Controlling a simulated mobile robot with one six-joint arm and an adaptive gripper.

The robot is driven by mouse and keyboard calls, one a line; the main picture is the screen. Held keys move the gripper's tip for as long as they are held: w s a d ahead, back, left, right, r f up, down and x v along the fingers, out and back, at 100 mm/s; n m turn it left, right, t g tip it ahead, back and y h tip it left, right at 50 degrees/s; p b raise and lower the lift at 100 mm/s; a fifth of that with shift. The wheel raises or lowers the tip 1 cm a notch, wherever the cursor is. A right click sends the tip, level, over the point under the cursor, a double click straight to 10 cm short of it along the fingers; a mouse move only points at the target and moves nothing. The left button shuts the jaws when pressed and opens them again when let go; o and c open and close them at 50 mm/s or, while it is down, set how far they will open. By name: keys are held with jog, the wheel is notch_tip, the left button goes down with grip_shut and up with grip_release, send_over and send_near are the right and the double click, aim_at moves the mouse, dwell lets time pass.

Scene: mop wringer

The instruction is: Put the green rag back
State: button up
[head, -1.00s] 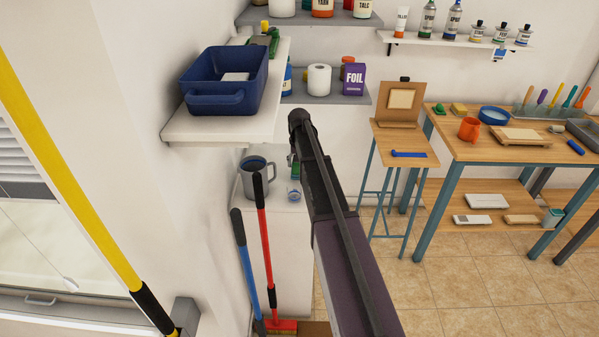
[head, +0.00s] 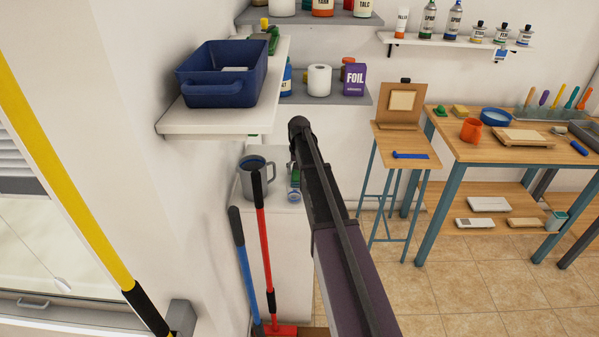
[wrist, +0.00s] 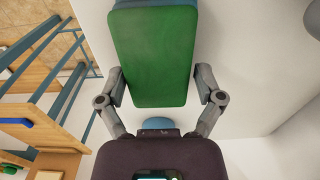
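A green slab with teal edges, which looks like the folded green rag (wrist: 152,55), fills the top middle of the wrist view. My gripper (wrist: 158,88) has one grey finger against each side of it, and it appears held. In the head view my arm reaches up through the middle, and my gripper and the held rag cannot be made out there. A dark blue tub (head: 218,95) with something pale inside stands on the white wall shelf (head: 210,123), left of my arm. Which place belongs to the rag, I cannot tell.
A grey mug (head: 247,183) stands on a white cabinet below the shelf. Red (head: 264,245) and blue (head: 244,262) handles lean beside it. Grey shelves with a paper roll (head: 319,80) and a foil box (head: 354,79) are behind. A wooden workbench (head: 470,150) stands right.

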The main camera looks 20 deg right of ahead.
jog(key=shift+r, duration=0.15)
dwell(0.4)
notch_tip(320, 180, up, 12)
jog(key=p, duration=1.2)
jog(key=shift+s, duration=0.1)
dwell(0.8)
